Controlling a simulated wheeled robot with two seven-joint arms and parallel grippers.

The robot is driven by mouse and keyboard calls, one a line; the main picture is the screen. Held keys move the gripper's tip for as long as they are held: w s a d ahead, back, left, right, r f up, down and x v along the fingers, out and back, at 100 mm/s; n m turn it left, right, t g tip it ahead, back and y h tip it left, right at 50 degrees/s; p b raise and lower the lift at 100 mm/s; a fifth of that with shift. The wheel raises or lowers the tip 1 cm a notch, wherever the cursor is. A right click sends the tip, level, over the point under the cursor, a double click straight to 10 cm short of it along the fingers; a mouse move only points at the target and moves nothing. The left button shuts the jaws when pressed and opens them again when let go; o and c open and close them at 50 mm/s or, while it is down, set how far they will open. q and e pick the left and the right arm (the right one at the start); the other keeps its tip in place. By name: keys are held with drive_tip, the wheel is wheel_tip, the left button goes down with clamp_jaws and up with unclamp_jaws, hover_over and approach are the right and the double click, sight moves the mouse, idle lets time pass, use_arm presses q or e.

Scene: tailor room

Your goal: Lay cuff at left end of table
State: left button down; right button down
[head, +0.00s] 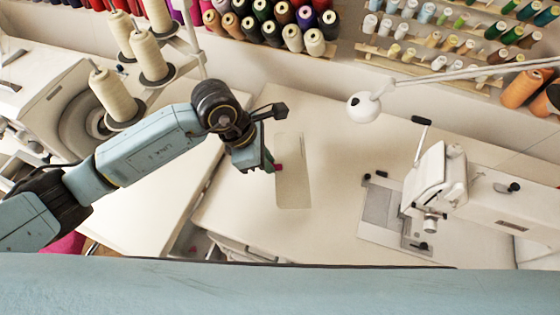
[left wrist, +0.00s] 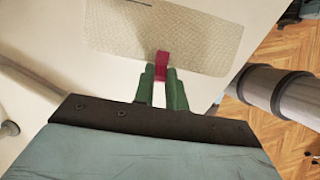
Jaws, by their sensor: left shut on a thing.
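The cuff (head: 293,172) is a flat, pale beige rectangular piece with a small magenta tab (head: 278,168) on its left edge. It shows over the left part of the white sewing table (head: 335,140) in the head view. My left gripper (head: 270,162) comes in from the left and is shut on the magenta tab. In the left wrist view the green fingers (left wrist: 162,88) pinch the tab (left wrist: 161,64), and the cuff (left wrist: 165,38) stretches out flat beyond them. I cannot tell whether the cuff touches the tabletop. My right gripper is not in view.
A white sewing machine (head: 480,200) stands on the right of the table. A lamp head (head: 364,107) hangs near the back. Cream thread cones (head: 116,98) stand on the machine at left. A gap separates the two tables. The tabletop between cuff and machine is clear.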

sight(268, 184)
use_arm(q)
wheel_tip(268, 184, down, 8)
drive_tip(key=shift+r+b, duration=0.25)
drive_tip(key=shift+b, duration=0.1)
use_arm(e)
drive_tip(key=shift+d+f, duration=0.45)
use_arm(q)
drive_tip(key=shift+f, duration=0.1)
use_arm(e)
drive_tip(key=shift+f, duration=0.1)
use_arm(q)
drive_tip(key=c, duration=1.4)
unclamp_jaws()
drive_tip(key=shift+c, duration=0.2)
